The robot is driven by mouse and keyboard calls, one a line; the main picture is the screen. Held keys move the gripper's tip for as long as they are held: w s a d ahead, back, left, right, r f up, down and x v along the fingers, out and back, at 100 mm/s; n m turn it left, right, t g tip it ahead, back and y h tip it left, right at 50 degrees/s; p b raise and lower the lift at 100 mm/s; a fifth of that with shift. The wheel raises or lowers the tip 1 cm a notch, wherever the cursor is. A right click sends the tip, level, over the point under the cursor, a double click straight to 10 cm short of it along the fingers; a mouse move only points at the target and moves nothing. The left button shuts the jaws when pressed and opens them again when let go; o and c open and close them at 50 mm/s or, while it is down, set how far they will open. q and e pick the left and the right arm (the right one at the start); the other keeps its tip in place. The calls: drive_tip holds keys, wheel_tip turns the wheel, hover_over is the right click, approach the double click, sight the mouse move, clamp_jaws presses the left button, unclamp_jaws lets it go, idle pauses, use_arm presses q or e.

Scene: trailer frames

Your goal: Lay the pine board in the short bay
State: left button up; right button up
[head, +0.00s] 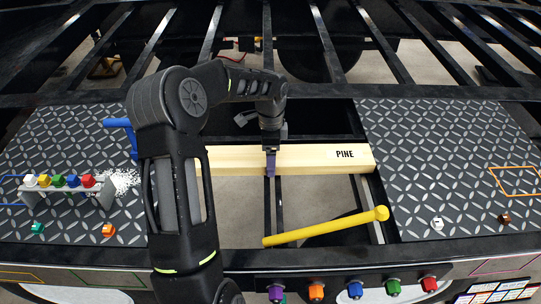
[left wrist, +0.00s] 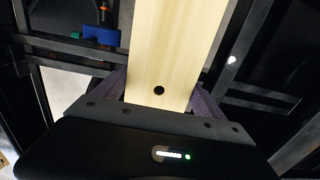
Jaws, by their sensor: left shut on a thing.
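The pine board (head: 310,158), pale wood with a PINE label near its right end, lies crosswise over the opening between the two dark tread plates. Its right end reaches close to the right plate's edge; its left end is hidden behind my left arm. My left gripper (head: 271,165) is shut on the board near its middle, from above. In the left wrist view the board (left wrist: 172,50) runs between the two fingers, with a dark round hole near the gripper (left wrist: 160,98). I cannot tell whether the board rests on the frame. My right gripper is not in view.
A yellow round-ended bar (head: 325,228) lies slanted across the opening in front of the board. Left are a blue tool (head: 125,130) and a rack of coloured knobs (head: 70,190). Several coloured knobs line the front rail (head: 430,257). The right plate (head: 430,150) is mostly clear.

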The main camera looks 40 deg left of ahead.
use_arm(q)
drive_tip(key=shift+f, duration=0.3)
drive_tip(key=o, duration=2)
drive_tip(key=shift+f, duration=0.1)
drive_tip(key=shift+r+b, duration=0.7)
drive_tip(key=shift+r, duration=3.3)
